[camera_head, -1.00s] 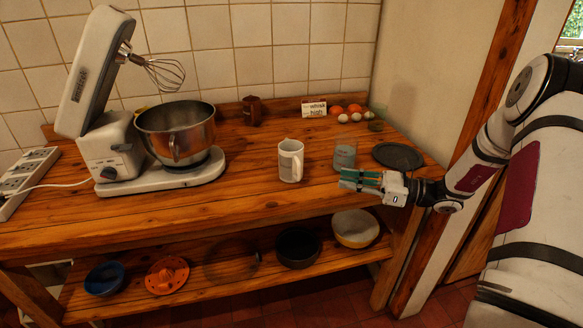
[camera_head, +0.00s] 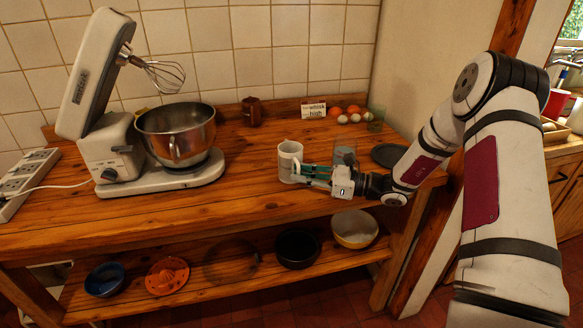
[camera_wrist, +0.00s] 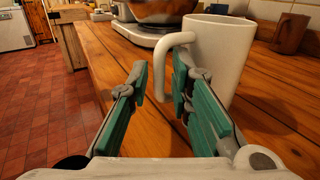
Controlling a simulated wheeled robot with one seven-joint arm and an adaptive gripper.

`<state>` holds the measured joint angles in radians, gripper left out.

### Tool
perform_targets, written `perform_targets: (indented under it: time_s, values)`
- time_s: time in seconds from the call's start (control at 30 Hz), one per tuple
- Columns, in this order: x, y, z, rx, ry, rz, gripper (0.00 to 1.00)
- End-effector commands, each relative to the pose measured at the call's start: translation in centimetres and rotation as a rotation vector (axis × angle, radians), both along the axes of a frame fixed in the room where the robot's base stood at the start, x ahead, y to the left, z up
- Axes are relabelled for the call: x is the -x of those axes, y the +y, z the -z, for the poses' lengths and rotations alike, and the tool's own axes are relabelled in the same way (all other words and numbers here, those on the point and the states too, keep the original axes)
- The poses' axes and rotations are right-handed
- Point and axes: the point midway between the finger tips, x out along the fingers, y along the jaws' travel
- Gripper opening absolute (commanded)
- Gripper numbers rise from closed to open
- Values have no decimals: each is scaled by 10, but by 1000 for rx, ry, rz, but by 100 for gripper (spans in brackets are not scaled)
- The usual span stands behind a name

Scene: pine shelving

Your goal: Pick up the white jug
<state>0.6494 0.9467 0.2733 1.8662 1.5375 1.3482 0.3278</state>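The white jug (camera_head: 288,160) stands upright on the wooden counter, right of the stand mixer. In the wrist view the jug (camera_wrist: 222,55) is close, right of centre, with its curved handle toward the left. My gripper (camera_head: 303,172) is at the jug's right front side in the head view. In the wrist view my gripper (camera_wrist: 158,82) is open, its green-padded fingers apart. Whether a finger touches the jug I cannot tell.
A glass (camera_head: 344,152) stands close behind my gripper. A dark round plate (camera_head: 388,155) lies at right. The mixer (camera_head: 160,180) stands left, a brown mug (camera_head: 251,111) behind. Eggs and a small sign (camera_head: 313,109) are at the back. Counter left of the jug is clear.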

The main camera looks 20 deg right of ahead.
Motion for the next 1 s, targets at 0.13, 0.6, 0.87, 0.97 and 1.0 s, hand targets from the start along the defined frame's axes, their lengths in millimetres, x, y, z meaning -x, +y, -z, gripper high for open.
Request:
perform_targets:
  time_s: [0.13,0.6,0.87,0.97,1.0]
  values:
    - [-6,10,0,0,0,1,20]
    - [-6,10,0,-1,-1,0,0]
    - [-6,10,-1,0,1,0,0]
    - [-6,10,-5,0,1,0,0]
    - [-6,10,-8,0,0,0,0]
